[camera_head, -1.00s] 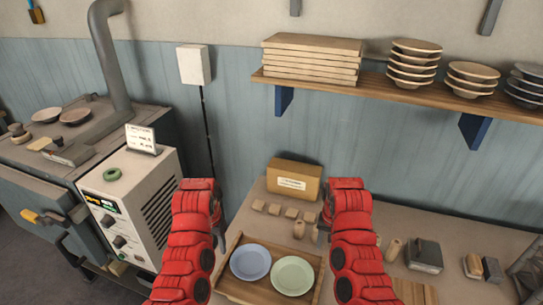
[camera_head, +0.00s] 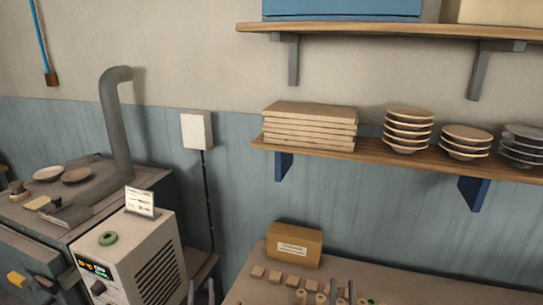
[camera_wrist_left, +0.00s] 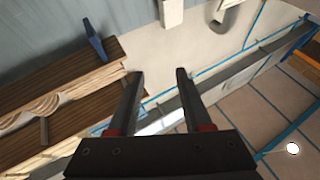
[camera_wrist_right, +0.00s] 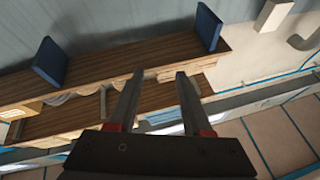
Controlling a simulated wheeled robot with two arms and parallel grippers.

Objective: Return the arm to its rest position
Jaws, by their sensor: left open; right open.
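My left gripper (camera_head: 201,289) shows only as its grey fingertips at the bottom edge of the head view. In the left wrist view its two fingers (camera_wrist_left: 159,74) stand apart with nothing between them. My right gripper (camera_head: 342,289) also shows only as fingertips at the bottom edge, in front of the table. In the right wrist view its fingers (camera_wrist_right: 159,75) are apart and empty. Both grippers are clear of any object. The red arms are below the head view, so their full pose is hidden.
A table (camera_head: 262,290) holds a cardboard box (camera_head: 294,244) and several small blocks. A wall shelf (camera_head: 375,154) carries stacked boards (camera_head: 310,128) and bowls. The wall area between is free.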

